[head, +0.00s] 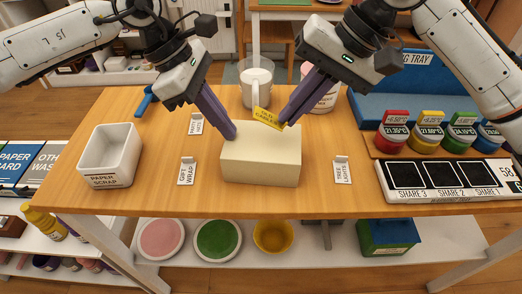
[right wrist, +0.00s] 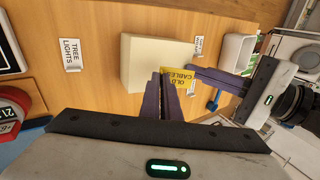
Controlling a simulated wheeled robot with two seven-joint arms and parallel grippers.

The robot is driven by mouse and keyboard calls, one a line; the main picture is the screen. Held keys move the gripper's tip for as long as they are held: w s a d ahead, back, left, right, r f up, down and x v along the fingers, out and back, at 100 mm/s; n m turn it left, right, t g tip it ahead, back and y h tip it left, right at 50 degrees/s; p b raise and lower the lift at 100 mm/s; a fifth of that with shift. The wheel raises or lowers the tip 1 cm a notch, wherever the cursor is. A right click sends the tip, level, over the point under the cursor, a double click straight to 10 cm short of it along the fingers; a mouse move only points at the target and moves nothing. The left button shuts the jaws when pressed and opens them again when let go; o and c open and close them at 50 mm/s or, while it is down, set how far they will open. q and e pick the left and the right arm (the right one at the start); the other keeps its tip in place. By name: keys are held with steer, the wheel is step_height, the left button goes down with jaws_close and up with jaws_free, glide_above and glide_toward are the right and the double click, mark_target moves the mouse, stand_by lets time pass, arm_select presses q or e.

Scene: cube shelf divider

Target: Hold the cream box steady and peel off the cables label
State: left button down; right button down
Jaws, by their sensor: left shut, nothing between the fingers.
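The cream box (head: 260,168) sits on the wooden table, and it also shows in the right wrist view (right wrist: 140,58). The yellow cables label (head: 266,117) is tilted at the box's far top edge; it reads OLD CABLES in the right wrist view (right wrist: 179,78). My right gripper (head: 285,122) has its fingers close together with the label's edge at their tips. How much of the label still touches the box is hard to tell. My left gripper (head: 232,135) is shut and empty, its tips against the box's top left corner.
White tags reading gift wrap (head: 186,172) and tree lights (head: 342,170) stand either side of the box. A paper scrap bin (head: 108,155) is at left. Colored timers (head: 393,133) and a share panel (head: 449,178) are at right.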

arm_select(q)
steer(key=shift+a+f, duration=0.15)
steer(key=shift+f, duration=0.25)
arm_select(e)
steer(key=v, duration=0.5)
steer(key=shift+f, duration=0.1)
